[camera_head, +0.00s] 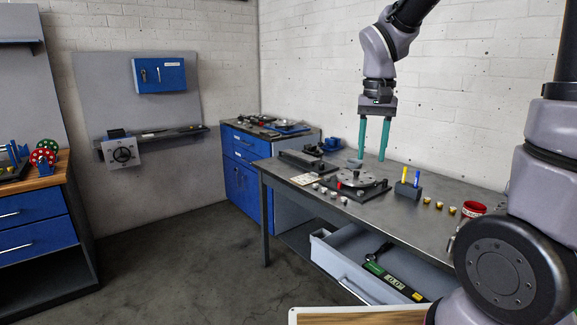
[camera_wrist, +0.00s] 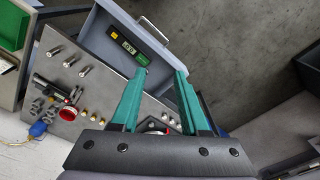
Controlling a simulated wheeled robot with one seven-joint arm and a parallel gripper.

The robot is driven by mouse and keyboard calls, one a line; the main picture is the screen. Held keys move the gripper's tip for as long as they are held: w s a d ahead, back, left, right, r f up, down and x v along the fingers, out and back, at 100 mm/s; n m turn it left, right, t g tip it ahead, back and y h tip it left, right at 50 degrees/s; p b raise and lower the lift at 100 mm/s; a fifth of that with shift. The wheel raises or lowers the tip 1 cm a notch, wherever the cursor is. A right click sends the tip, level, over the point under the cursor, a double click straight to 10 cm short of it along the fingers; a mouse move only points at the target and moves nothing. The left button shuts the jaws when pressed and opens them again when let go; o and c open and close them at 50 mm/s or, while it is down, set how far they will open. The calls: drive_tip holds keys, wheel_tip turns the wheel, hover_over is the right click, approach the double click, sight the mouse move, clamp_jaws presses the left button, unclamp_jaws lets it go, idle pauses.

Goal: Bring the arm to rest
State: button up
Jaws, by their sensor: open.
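My gripper (camera_head: 374,138) hangs from the arm at the upper right of the head view, above the grey workbench (camera_head: 415,218). Its two teal fingers point down and stand apart, with nothing between them. In the wrist view my gripper (camera_wrist: 160,82) also shows spread and empty, with the bench and the open drawer below. The round rotor plate (camera_head: 356,178) on its dark base sits on the bench below and left of the fingers, apart from them.
The bench drawer (camera_head: 345,277) stands pulled out, with a green and black tool (camera_head: 393,280) inside. A pen holder (camera_head: 408,190), several brass pieces (camera_head: 439,205) and a red ring (camera_head: 474,209) stand on the bench. Blue cabinets (camera_head: 241,183) stand behind. The floor at left is clear.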

drive_tip(key=s+d+r+t+y, duration=0.1)
drive_tip(key=s+d+r+t, duration=0.1)
drive_tip(key=s+r, duration=0.3)
drive_tip(key=s+d+r+m+t+y, duration=0.1)
drive_tip(key=s+d+r+t, duration=0.2)
drive_tip(key=s+r+t, duration=0.1)
wheel_tip(320, 180, up, 2)
drive_tip(key=shift+s+d+r+t, duration=0.1)
drive_tip(key=shift+s+d+t, duration=0.2)
drive_tip(key=shift+s, duration=0.45)
